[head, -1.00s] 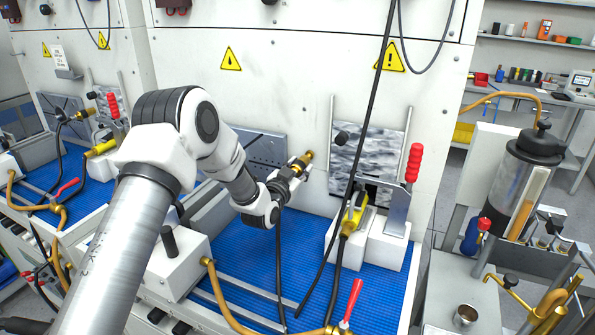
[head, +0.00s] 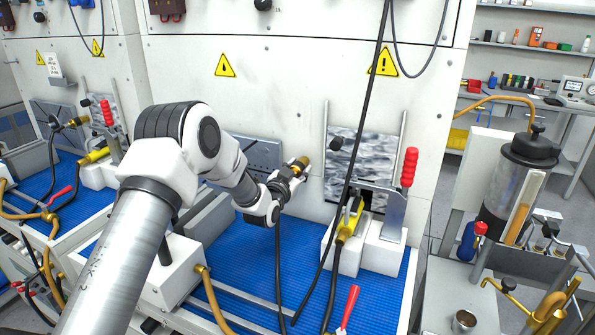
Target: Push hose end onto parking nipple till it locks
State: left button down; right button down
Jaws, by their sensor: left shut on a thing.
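My left gripper (head: 287,182) is at the middle of the washer test bay, in front of the grey back plate. It is shut on the brass hose end (head: 301,165), whose tip points up and to the right. A black hose (head: 279,270) hangs down from the gripper to the blue mat. To the right of the hose end, a dark round knob-like part (head: 336,144) sticks out by the steel plate; I cannot tell whether it is the parking nipple. A gap shows between it and the hose end. My right gripper is not in view.
A red-handled clamp (head: 405,185) and a yellow connector (head: 349,222) on white blocks stand to the right. A black cable (head: 369,110) hangs in front of the steel plate (head: 359,150). The blue mat (head: 250,262) is partly bare. A red-levered valve (head: 349,308) is at the front.

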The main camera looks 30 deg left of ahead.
pick_arm(q)
jog(key=c, duration=0.6)
grip_release()
jog(key=shift+c, duration=0.2)
jog(key=shift+s, duration=0.1)
jog(key=s, duration=1.2)
jog(key=shift+d, duration=0.4)
